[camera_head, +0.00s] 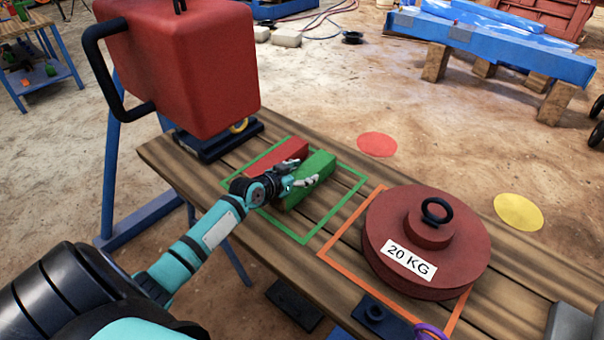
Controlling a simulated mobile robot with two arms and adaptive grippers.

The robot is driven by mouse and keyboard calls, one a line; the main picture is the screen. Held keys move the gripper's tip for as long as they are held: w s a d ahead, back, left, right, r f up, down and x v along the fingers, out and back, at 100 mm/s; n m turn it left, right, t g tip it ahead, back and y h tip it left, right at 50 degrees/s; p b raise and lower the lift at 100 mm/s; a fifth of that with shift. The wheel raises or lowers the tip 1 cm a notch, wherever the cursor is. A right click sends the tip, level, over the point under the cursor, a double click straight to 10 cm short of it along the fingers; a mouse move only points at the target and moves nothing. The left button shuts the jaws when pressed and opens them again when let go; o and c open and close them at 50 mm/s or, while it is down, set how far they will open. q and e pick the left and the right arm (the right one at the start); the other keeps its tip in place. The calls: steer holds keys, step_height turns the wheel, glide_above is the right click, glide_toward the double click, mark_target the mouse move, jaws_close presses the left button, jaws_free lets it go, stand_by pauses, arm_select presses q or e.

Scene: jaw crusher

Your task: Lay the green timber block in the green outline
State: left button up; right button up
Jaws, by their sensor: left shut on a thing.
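The green timber block (317,171) is on the wooden table inside the green outline (343,198), lying at a slant. My left gripper (301,176) is shut on the green block near its middle and hides part of it. I cannot tell whether the block touches the tabletop. A red block (279,156) lies just left of the green block, also within the green outline, close beside it. My right gripper is not in view.
A red 20 KG weight (420,240) sits in the orange outline (346,226) to the right. A big red machine (185,70) with a black handle stands at the table's left end. A dark block (294,305) lies below the table's front edge.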

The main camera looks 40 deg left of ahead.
arm_select(q)
steer(key=o, duration=1.6)
steer(key=shift+r, duration=0.15)
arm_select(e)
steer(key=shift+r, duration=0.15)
arm_select(q)
steer(key=d+p+v, duration=0.1)
steer(key=p+v, duration=0.2)
steer(key=v, duration=0.9)
steer(key=shift+a, duration=0.4)
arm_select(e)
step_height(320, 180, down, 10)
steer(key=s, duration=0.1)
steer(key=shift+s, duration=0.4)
